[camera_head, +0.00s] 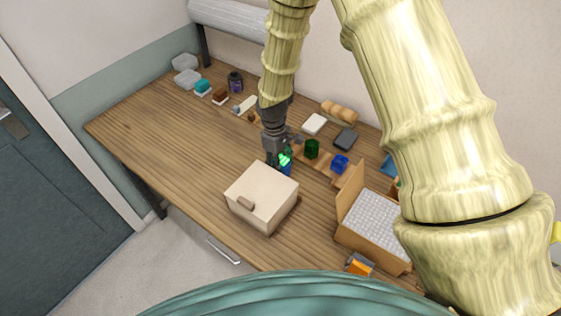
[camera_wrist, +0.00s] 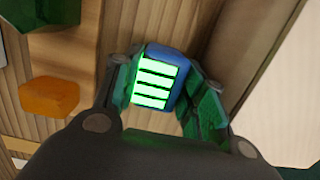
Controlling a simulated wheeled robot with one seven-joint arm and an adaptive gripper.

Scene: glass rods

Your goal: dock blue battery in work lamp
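The blue battery (camera_wrist: 188,68) sits between the two fingers of my gripper (camera_wrist: 163,72) in the wrist view, with several bright green glowing bars on the face towards the camera. The fingers press on its left and right sides. In the head view my gripper (camera_head: 278,160) points down just behind a pale box, and the blue battery (camera_head: 287,170) shows at its fingertips. Whether the battery touches the table is hard to tell. I cannot make out the work lamp for certain; an orange and grey item (camera_head: 360,264) lies at the table's front edge.
The pale box (camera_head: 262,196) with a brown handle stands close in front of my gripper. A carton with white contents (camera_head: 373,222) stands to the right. A dark green cylinder (camera_head: 311,148) and a blue block (camera_head: 340,163) are nearby.

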